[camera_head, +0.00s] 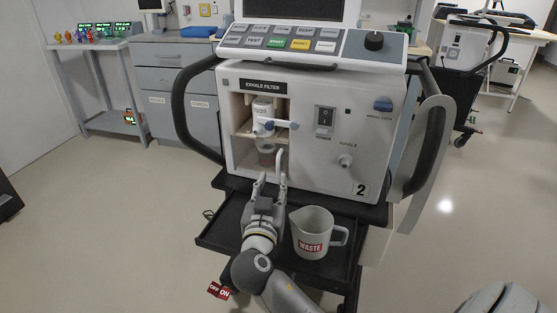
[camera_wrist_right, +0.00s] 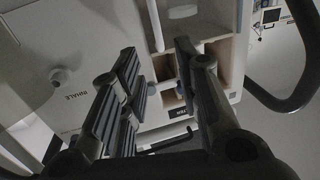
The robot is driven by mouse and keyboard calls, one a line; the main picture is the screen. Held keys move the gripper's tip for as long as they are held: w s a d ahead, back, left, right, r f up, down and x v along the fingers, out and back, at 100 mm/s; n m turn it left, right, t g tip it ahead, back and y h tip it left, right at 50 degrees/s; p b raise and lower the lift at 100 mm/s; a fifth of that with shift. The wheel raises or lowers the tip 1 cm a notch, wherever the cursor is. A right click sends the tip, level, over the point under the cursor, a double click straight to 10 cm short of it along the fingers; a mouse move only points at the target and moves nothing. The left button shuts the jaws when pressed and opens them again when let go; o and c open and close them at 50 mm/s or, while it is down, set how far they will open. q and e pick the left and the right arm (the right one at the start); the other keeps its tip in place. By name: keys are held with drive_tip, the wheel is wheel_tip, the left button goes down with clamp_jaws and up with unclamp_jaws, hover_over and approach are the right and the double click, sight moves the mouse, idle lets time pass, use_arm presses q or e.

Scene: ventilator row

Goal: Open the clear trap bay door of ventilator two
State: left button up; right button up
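Ventilator two (camera_head: 312,165) stands ahead, with a "2" label at its lower right. Its open-fronted bay under the "EXHALE FILTER" label holds a white filter cylinder (camera_head: 262,108). A blue and white bar (camera_head: 282,124) crosses the bay's right edge. A dark-rimmed cup-like trap (camera_head: 266,151) shows lower in the bay. I cannot make out the clear door or whether it is closed. My right gripper (camera_head: 271,168) is just in front of the lower bay. In the right wrist view its fingers (camera_wrist_right: 157,55) are spread, with nothing seen gripped. My left gripper is not in view.
A "WASTE" jug (camera_head: 312,228) stands on the dark tray (camera_head: 212,236) just right of my right gripper. A red "ON" tag (camera_head: 219,290) is below the tray's left side. Dark side handles (camera_head: 180,112) flank the ventilator.

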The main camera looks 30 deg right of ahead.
sight(278, 163)
drive_tip(key=b+x, duration=0.1)
drive_tip(key=x, duration=0.8)
drive_tip(key=shift+w+d, duration=0.2)
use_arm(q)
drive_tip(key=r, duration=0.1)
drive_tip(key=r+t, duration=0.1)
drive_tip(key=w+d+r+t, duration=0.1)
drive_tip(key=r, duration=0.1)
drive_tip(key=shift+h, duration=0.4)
use_arm(e)
clamp_jaws()
